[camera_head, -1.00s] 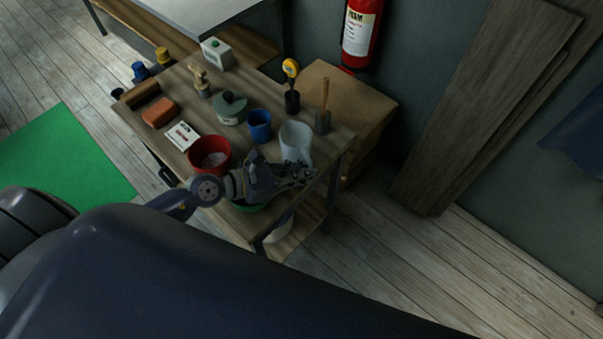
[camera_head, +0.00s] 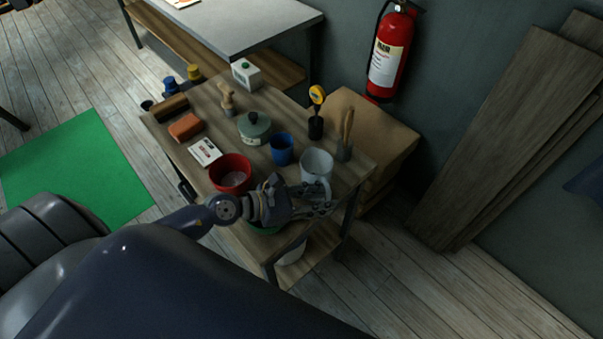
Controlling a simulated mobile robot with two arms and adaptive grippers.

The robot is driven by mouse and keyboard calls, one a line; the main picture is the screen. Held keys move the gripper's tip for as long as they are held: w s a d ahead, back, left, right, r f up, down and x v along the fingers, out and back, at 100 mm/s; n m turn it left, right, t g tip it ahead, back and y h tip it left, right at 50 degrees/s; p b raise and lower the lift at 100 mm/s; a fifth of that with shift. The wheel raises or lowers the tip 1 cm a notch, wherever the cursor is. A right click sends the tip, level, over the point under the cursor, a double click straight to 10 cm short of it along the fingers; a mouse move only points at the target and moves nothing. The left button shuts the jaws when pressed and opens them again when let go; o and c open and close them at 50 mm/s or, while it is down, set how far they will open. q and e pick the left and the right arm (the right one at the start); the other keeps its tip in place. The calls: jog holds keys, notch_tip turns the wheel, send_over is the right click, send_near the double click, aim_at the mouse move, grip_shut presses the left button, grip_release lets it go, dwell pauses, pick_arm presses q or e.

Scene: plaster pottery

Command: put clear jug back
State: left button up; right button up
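The clear jug (camera_head: 316,164), pale and translucent, stands upright at the front right of the wooden worktable (camera_head: 352,172), close to the table's right edge. My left gripper (camera_head: 322,201) is at the jug's near side, where the handle is. Its fingers overlap the lower part of the jug and the handle in the picture. The fingers are small and dark, so I cannot tell whether they are closed on the handle. My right gripper is not in view.
A cardboard box (camera_head: 377,129) is beyond the table, below a fire extinguisher (camera_head: 391,54).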

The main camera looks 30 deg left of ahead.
pick_arm(q)
jog(key=b+v, duration=0.2)
jog(key=v, duration=0.2)
jog(key=b+v, duration=0.2)
jog(key=v, duration=0.3)
jog(key=shift+s+f, duration=0.2)
jog(key=shift+s, duration=0.05)
jog(key=b+v, duration=0.1)
jog(key=v, duration=0.1)
jog(key=shift+s+a+r, duration=0.1)
jog(key=shift+a+r, duration=0.15)
jog(key=shift+r, duration=0.05)
dwell(0.9)
